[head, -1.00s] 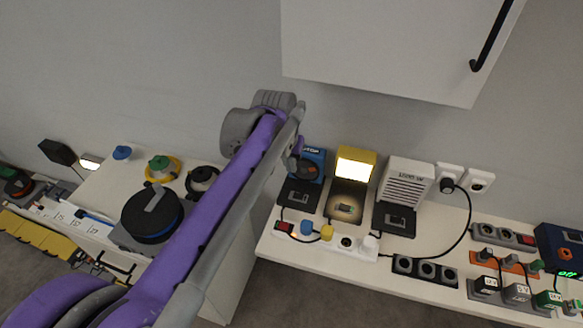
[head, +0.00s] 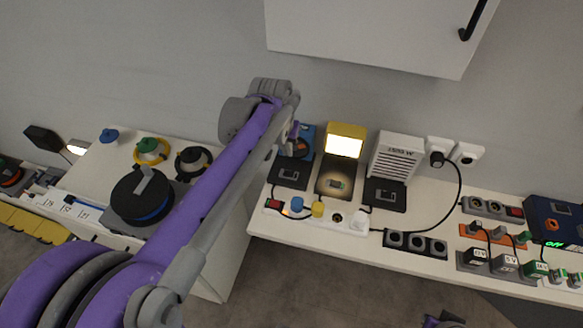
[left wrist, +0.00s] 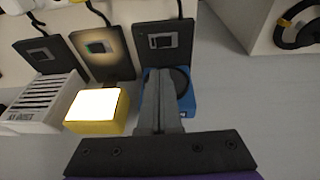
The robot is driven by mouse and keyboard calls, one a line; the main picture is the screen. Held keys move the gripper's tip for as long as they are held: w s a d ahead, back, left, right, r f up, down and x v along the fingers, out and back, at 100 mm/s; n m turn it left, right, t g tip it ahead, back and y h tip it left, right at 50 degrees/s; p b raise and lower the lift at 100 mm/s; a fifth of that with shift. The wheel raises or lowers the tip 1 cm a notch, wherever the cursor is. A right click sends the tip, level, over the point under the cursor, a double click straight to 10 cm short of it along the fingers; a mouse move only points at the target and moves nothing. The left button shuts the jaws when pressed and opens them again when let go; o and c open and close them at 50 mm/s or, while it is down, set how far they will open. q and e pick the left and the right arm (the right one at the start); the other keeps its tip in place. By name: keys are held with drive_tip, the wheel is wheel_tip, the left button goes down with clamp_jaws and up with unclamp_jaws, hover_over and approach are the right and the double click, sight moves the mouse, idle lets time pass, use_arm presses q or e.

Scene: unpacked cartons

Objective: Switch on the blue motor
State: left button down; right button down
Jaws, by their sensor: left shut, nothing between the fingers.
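The blue motor (head: 304,140) stands at the back left of the white counter, partly hidden by my left arm. Its dark plate with a grey rocker switch (head: 290,173) lies in front of it. In the left wrist view, the blue motor (left wrist: 186,98) is behind my fingers, and the switch plate (left wrist: 166,42) shows just beyond the fingertips. My left gripper (left wrist: 159,82) is shut and empty, over the motor. In the head view, my left gripper (head: 296,131) is mostly hidden by its arm. I cannot tell whether it touches anything.
The yellow lamp (head: 346,131) beside the motor is lit. A white heater (head: 398,153) stands right of it. A white power strip (head: 336,218) with a red switch and several plugs lies in front. A dark and purple part of mine (head: 445,319) shows at the bottom edge.

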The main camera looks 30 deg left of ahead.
sight(293, 174)
use_arm(q)
drive_tip(key=x, duration=0.9)
drive_tip(key=shift+s+d+f+b, duration=0.2)
drive_tip(key=shift+s+f+b, duration=0.1)
drive_tip(key=shift+f+b, duration=0.05)
drive_tip(key=shift+f, duration=0.45)
drive_tip(key=shift+d+f+b, duration=0.15)
drive_tip(key=shift+f+b, duration=0.15)
drive_tip(key=shift+s, duration=0.1)
